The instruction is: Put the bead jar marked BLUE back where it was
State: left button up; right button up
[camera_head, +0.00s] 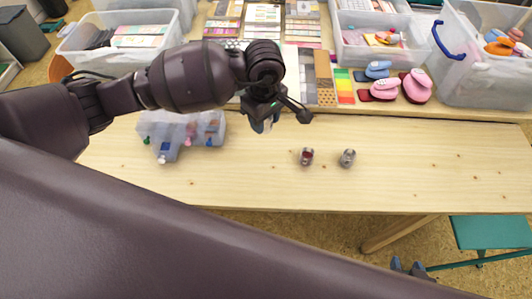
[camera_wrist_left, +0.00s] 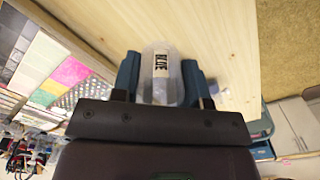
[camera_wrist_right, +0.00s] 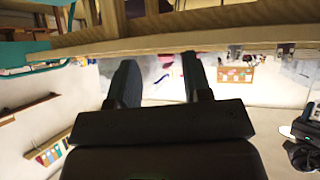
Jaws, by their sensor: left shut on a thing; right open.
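The clear bead jar with the white BLUE label (camera_wrist_left: 160,75) is between the blue fingers of my left gripper (camera_wrist_left: 160,80), which is shut on it. In the head view my left gripper (camera_head: 265,123) is over the back part of the wooden table, and the jar is mostly hidden under it. My right gripper (camera_wrist_right: 160,80) is open and empty; in the head view its blue fingertips (camera_head: 406,266) show low at the right, beyond the table's front edge.
Two small metal cups, one with red inside (camera_head: 307,156) and one greyish (camera_head: 348,158), stand mid-table. A clear container with coloured knobs (camera_head: 180,130) is at the left. Inkpads, pink punches (camera_head: 416,86) and clear bins line the back. The table's right side is clear.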

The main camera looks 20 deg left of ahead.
pick_arm(q)
jog(key=b, duration=0.1)
send_over(265, 160)
notch_tip(265, 160, down, 10)
jog(key=shift+f, duration=0.75)
jog(key=shift+f+b, duration=0.35)
jog(key=shift+f, duration=1.45)
pick_arm(e)
jog(key=shift+w+d+f, duration=0.1)
jog(key=shift+w+f, duration=0.25)
jog(key=shift+f, duration=0.05)
pick_arm(q)
jog(key=shift+f, duration=0.15)
pick_arm(e)
jog(key=shift+f, duration=0.1)
pick_arm(q)
jog(key=o, duration=0.9)
